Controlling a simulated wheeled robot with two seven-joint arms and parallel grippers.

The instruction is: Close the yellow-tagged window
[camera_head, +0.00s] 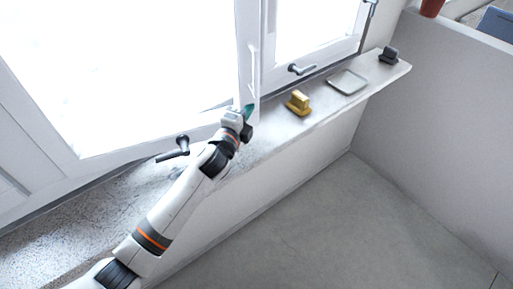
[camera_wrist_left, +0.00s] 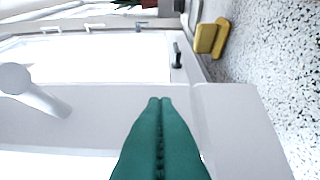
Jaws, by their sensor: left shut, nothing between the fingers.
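A large white-framed window sash (camera_head: 120,147) fills the left of the head view, its bottom rail slanting over the sill as if ajar. A smaller window (camera_head: 277,75) is on its right, with a grey handle (camera_head: 301,69). A yellow block-like object (camera_head: 298,102) stands on the sill in front of the smaller window; it also shows in the left wrist view (camera_wrist_left: 206,38). I cannot tell which window it tags. My left gripper (camera_head: 248,110) is shut and empty, its teal fingers (camera_wrist_left: 160,101) close to the white frame; contact is unclear. My right gripper is out of view.
A dark handle (camera_head: 176,149) shows at the large sash's bottom rail, beside my left arm. The speckled sill (camera_head: 268,133) also bears a pale square dish (camera_head: 347,82) and a dark block (camera_head: 389,55). The grey floor (camera_head: 345,225) is clear.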

